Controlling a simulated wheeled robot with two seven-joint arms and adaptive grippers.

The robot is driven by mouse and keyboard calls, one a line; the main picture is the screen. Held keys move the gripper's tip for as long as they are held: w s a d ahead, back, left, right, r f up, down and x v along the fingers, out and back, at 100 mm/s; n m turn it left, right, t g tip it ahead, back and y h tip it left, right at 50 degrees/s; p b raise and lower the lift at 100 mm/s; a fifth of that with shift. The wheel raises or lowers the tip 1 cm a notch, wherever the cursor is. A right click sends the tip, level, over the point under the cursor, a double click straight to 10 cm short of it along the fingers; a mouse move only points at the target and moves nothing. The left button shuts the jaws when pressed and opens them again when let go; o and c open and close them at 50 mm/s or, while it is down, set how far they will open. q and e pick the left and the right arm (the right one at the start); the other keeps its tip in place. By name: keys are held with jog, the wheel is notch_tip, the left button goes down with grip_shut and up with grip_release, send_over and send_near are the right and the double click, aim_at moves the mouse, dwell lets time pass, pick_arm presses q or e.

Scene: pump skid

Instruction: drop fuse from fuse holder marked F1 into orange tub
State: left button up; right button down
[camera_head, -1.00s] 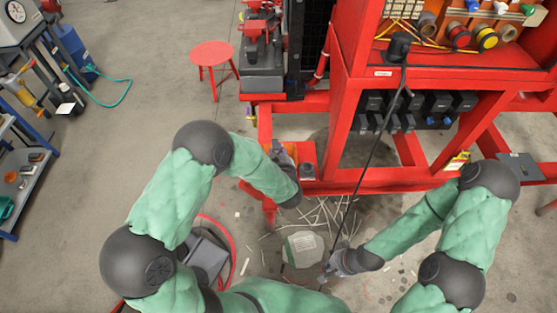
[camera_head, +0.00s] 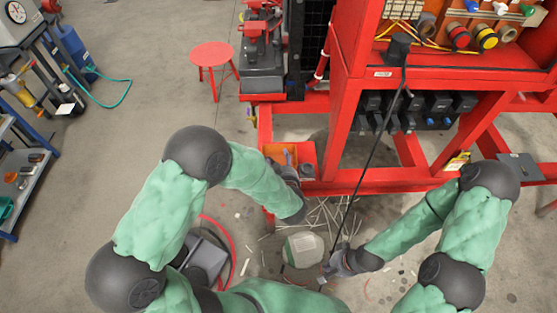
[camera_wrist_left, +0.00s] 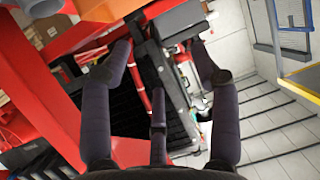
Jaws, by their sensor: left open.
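The orange tub (camera_head: 272,151) sits on a red ledge at the front left of the skid in the head view. My left gripper (camera_head: 288,160) is at the tub, with a grey finger showing over it; the wrist and forearm hide the rest. In the left wrist view its dark fingers (camera_wrist_left: 160,90) are spread apart with nothing held between them. Black fuse holders (camera_head: 410,105) line the recess under the red cabinet; the F1 mark is not readable. I cannot make out a loose fuse. My right gripper (camera_head: 335,268) is low at the front, beside a hanging black cable.
The black cable (camera_head: 372,140) runs from the cabinet ledge down to my right gripper. A small dark cup-like item (camera_head: 307,171) stands right of the tub. A pale container (camera_head: 304,249) and scattered scraps lie on the floor. A red stool (camera_head: 212,55) stands behind left.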

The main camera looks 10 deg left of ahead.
pick_arm(q)
jog(key=v, duration=0.6)
dwell(0.3)
jog(key=s+a+f+m+g+p, duration=0.1)
jog(key=s+a+f+g, duration=0.2)
jog(key=s+f+g, duration=0.4)
jog(key=s+a+f+m+g+p, duration=0.25)
jog(key=s+f+g, duration=0.2)
jog(key=s, duration=0.35)
jog(key=s+d+f+g+h+p, duration=0.25)
jog(key=s+d+g+h, duration=0.25)
jog(key=s+d+h, duration=0.3)
jog(key=shift+w+a+f+n+t+h+p, duration=0.15)
jog(key=shift+w+a+f+n+t+p, duration=0.2)
jog(key=shift+w+t, duration=0.45)
jog(key=shift+w+a+f+n+t+h+p, duration=0.1)
jog(key=shift+w+f+n+t+h, duration=0.1)
jog(key=shift+w+f+t, duration=0.4)
jog(key=shift+w+a+f+n+t+h+p, duration=0.15)
jog(key=shift+w+f+n+t+p, duration=0.1)
jog(key=shift+w+t, duration=0.7)
